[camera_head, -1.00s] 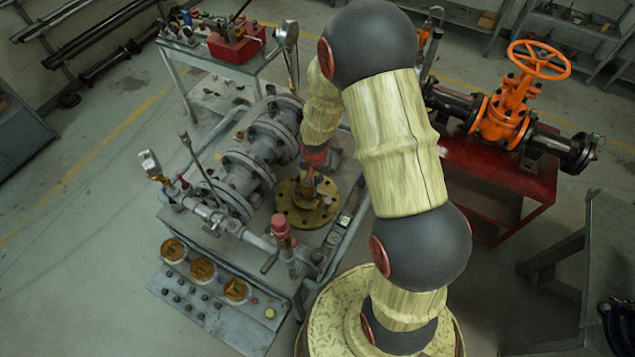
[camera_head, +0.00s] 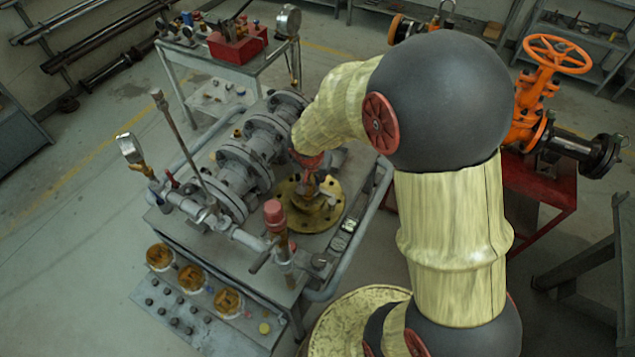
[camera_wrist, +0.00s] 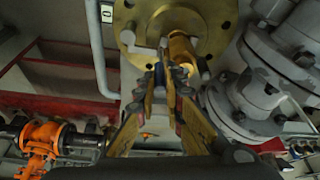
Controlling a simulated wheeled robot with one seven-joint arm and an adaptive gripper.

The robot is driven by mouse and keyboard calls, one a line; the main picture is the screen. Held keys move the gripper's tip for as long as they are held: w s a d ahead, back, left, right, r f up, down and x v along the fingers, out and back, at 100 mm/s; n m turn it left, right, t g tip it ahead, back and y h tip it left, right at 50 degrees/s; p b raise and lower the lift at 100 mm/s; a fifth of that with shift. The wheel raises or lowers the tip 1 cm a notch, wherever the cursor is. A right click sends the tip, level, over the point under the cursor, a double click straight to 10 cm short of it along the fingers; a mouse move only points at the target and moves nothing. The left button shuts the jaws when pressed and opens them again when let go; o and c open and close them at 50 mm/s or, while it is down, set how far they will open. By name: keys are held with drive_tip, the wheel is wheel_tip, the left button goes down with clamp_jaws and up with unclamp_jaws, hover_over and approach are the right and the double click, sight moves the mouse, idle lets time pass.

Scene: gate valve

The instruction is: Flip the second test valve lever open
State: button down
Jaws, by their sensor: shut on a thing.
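A round brass flange (camera_head: 299,214) with bolt holes stands on the grey bench. In the wrist view this flange (camera_wrist: 128,12) carries a small brass test valve (camera_wrist: 180,50) with pale metal ends beside it. My gripper (camera_head: 318,186) is over the flange in the head view and partly hides the valve. In the wrist view my gripper (camera_wrist: 166,76) has its fingertips close together in front of the valve. They are shut on a thin dark part between them, which looks like the valve lever (camera_wrist: 158,69). Most of the lever is hidden by the fingers.
Grey flanged pipework (camera_head: 240,165) stands close left of the gripper. A red-capped fitting (camera_head: 275,215) and a gauge on a stem (camera_head: 130,148) rise at the bench front. An orange handwheel valve (camera_head: 535,95) stands to the right on a red stand. The floor at left is clear.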

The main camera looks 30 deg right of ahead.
drive_tip(key=shift+s+a+b, duration=0.1)
drive_tip(key=shift+s+b, duration=0.1)
drive_tip(key=shift+b, duration=0.45)
drive_tip(key=c, duration=1.9)
unclamp_jaws()
drive_tip(key=v, duration=1.2)
drive_tip(key=shift+s+a+f, duration=0.1)
drive_tip(key=shift+a, duration=0.1)
